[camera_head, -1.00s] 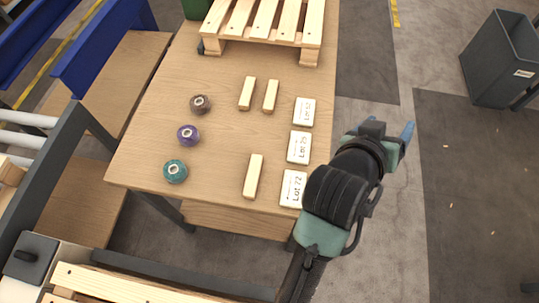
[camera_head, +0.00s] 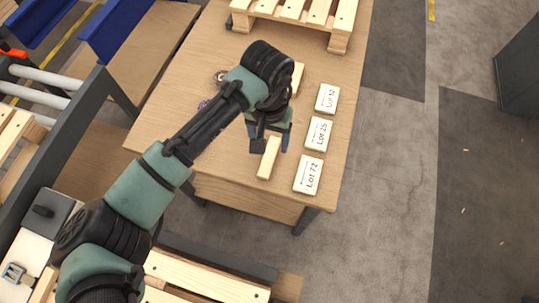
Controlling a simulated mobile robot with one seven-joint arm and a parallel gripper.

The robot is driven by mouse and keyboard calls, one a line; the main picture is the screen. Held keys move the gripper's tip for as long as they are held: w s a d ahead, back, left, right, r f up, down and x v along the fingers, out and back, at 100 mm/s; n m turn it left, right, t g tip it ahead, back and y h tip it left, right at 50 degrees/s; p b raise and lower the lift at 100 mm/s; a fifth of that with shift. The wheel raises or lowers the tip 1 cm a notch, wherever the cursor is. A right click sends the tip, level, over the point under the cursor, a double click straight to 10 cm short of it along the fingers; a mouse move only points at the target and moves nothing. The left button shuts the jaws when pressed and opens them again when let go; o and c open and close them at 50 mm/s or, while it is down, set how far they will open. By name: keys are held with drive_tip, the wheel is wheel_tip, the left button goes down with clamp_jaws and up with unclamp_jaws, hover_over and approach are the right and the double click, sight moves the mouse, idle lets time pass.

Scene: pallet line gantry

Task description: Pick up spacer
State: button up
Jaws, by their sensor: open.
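A light wooden spacer block (camera_head: 268,160) lies on the wooden table (camera_head: 240,185) near its front edge. My gripper (camera_head: 271,147) is open and points down over this spacer, at its far end. I cannot tell whether the fingers are around the spacer or still above it. Another spacer (camera_head: 297,77) shows in part behind my wrist, farther back on the table. Anything else behind my arm there is hidden.
White cards, Lot 72 (camera_head: 308,174), Lot 25 (camera_head: 318,133) and Lot 12 (camera_head: 327,98), lie right of the spacer. A slatted pallet (camera_head: 338,38) stands at the back. A brown roll (camera_head: 221,76) and a purple roll (camera_head: 203,104) are mostly hidden by my arm.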

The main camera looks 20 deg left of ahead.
drive_tip(key=w+r, duration=0.1)
hover_over(268, 159)
drive_tip(key=f, duration=0.7)
drive_tip(key=shift+w+d, duration=0.15)
drive_tip(key=shift+d, duration=0.15)
drive_tip(key=shift+s+a+f, duration=0.1)
drive_tip(key=shift+a+f, duration=0.05)
drive_tip(key=shift+f, duration=1.15)
drive_tip(key=shift+s+a+f, duration=0.1)
drive_tip(key=shift+f, duration=1.2)
clamp_jaws()
